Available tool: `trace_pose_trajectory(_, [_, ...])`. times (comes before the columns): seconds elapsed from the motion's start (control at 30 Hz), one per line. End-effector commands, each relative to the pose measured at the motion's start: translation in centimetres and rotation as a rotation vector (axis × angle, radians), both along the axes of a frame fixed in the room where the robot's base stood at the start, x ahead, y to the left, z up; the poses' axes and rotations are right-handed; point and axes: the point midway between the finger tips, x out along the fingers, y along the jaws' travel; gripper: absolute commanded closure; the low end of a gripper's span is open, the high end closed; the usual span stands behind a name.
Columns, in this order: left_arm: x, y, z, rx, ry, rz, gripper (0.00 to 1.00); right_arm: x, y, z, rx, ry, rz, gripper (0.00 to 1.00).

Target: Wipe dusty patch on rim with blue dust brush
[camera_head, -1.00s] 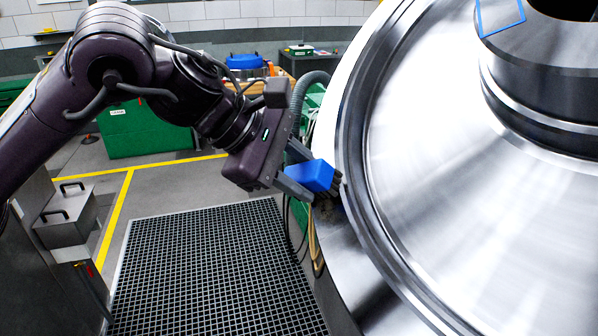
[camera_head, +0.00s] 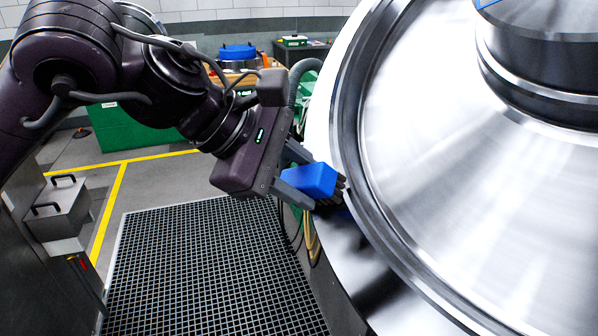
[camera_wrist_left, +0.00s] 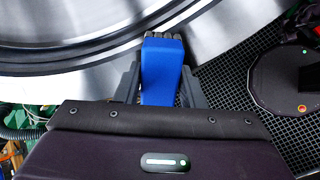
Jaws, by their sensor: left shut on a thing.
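The blue dust brush (camera_head: 313,180) is in my left gripper (camera_head: 292,176), whose fingers are shut on its blue block. Its dark bristles point right and are at the outer rim (camera_head: 345,110) of the big steel wheel (camera_head: 450,180). In the left wrist view the brush (camera_wrist_left: 162,72) sits between the fingers, bristles up against the rim's edge (camera_wrist_left: 100,50); I cannot tell whether they press on it. No dusty patch can be made out on the visible rim. My right gripper does not show.
A floor grating (camera_head: 205,265) lies below the arm. A green cabinet (camera_head: 135,128) and a workbench with a blue item (camera_head: 238,54) stand behind. A grey box with handles (camera_head: 60,208) is at the left. A ribbed hose (camera_head: 300,75) hangs behind the gripper.

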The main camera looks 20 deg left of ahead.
Motion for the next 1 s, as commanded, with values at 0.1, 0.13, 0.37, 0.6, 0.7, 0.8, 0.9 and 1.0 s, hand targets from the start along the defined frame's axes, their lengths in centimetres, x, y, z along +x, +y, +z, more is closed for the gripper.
trace_pose_trajectory(0.1, [-1.0,-0.5,-0.5,0.001,-0.002,-0.003,0.82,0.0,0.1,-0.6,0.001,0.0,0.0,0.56])
trace_pose_trajectory(0.13, [-1.2,-0.7,-0.5,0.001,-0.003,-0.004,0.82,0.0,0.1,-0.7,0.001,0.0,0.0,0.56])
trace_pose_trajectory(0.37, [-2.4,-1.2,-0.7,0.001,-0.001,-0.001,0.82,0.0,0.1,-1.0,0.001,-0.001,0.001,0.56])
trace_pose_trajectory(0.6, [-1.9,-1.0,-0.6,0.0,0.002,0.001,0.82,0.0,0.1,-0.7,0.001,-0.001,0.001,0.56])
trace_pose_trajectory(0.7, [-1.1,-0.7,-0.4,-0.001,0.003,0.002,0.82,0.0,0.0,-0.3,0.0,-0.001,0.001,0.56])
trace_pose_trajectory(0.8, [-0.3,-0.3,-0.1,-0.001,0.003,0.002,0.82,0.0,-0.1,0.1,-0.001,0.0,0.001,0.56])
trace_pose_trajectory(0.9, [0.4,0.1,0.0,-0.001,0.003,0.002,0.82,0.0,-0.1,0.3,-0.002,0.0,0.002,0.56])
trace_pose_trajectory(1.0, [0.9,0.3,0.0,0.0,0.001,0.0,0.82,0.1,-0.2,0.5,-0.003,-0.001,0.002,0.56])
